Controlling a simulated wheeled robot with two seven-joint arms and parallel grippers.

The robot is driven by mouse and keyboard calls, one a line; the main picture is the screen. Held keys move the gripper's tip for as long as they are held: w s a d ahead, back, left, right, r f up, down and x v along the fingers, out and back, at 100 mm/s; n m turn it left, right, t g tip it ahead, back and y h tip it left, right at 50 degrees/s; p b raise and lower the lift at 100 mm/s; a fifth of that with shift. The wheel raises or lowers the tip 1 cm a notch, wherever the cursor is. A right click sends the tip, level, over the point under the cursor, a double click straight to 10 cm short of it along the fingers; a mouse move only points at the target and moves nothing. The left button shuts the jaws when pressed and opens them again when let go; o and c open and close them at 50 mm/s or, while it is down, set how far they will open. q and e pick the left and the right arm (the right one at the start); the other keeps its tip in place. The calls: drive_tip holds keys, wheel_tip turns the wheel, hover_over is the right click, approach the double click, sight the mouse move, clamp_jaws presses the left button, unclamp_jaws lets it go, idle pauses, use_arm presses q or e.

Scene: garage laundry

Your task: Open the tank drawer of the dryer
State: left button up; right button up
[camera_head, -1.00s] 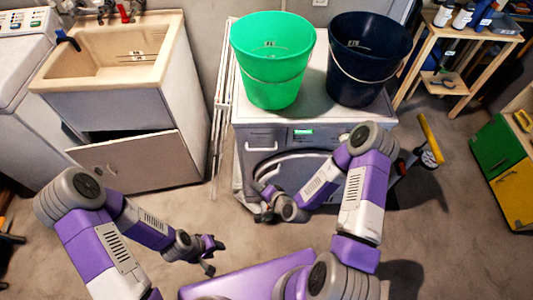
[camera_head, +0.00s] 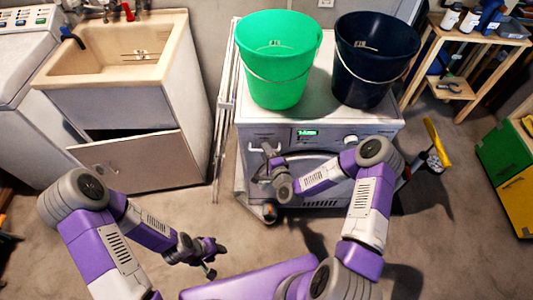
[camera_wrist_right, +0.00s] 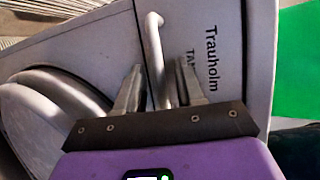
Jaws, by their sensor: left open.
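The dryer (camera_head: 378,129) stands against the back wall. Its tank drawer (camera_head: 264,131) is at the top left of its front and looks closed. The drawer's pale bar handle (camera_wrist_right: 153,38) shows in the right wrist view, next to the printed word "Trauholm". My right gripper (camera_head: 268,152) is at the handle. In the wrist view its fingers (camera_wrist_right: 160,82) are apart, with the handle bar running between them and gaps beside it. The lower end of the handle is hidden. My left gripper (camera_head: 214,256) is open and empty over the floor at lower left.
A green bucket (camera_head: 277,80) and a dark blue bucket (camera_head: 368,84) stand on the dryer. A folded rack (camera_head: 222,130) is beside its left side. A sink cabinet (camera_head: 165,100) with its door ajar is at left. A wooden shelf (camera_head: 430,62) is at back right.

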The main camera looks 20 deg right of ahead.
clamp_jaws()
idle(0.3)
drive_tip(key=shift+s+a, duration=0.1)
